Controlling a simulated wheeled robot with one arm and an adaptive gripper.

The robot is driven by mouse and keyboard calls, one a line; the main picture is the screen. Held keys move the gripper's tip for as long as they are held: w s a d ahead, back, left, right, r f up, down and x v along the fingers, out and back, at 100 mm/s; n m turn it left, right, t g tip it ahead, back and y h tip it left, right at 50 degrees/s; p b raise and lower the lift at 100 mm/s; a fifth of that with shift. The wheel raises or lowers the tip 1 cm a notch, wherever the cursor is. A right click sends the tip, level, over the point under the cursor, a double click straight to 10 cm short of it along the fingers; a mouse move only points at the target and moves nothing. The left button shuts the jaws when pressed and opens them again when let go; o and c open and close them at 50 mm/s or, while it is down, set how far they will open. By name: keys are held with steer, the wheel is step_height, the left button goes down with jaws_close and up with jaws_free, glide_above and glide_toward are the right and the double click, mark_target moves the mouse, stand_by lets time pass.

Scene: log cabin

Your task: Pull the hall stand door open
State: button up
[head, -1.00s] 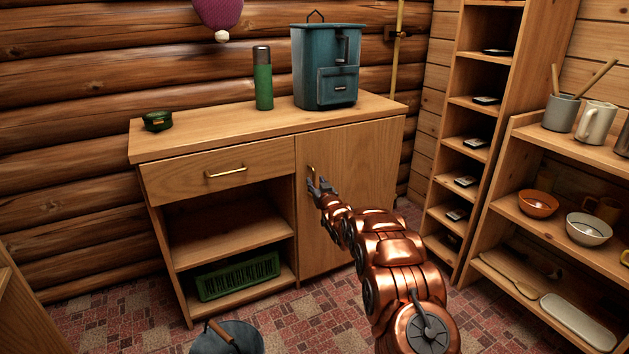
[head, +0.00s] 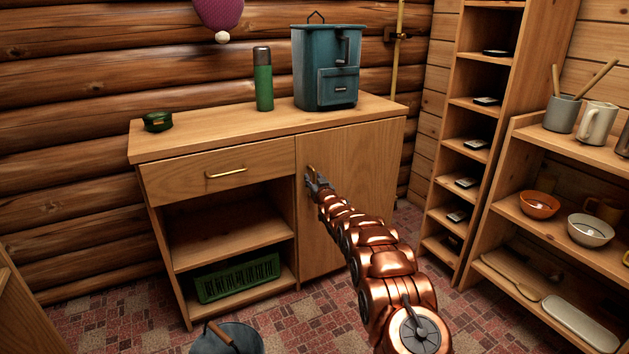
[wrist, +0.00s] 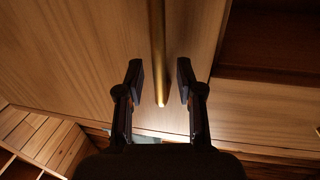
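The hall stand (head: 215,139) is a wooden cabinet against the log wall. Its door (head: 356,190) on the right side looks shut. A brass vertical handle (head: 311,171) sits at the door's upper left edge. My gripper (head: 314,180) is at this handle in the head view and partly covers it. In the wrist view my gripper (wrist: 161,82) is open, with one dark finger on each side of the brass bar handle (wrist: 157,45). Gaps show between the bar and both fingers. The handle's lower end lies between the fingertips.
A teal backpack (head: 327,70), a green flask (head: 263,80) and a small green case (head: 157,121) stand on top. A drawer (head: 225,172) and open shelves are left of the door. A bucket (head: 228,338) is on the floor; shelving (head: 520,178) stands right.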

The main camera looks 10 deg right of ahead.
steer(key=shift+c, duration=0.4)
jaws_close()
steer(key=shift+s, duration=0.1)
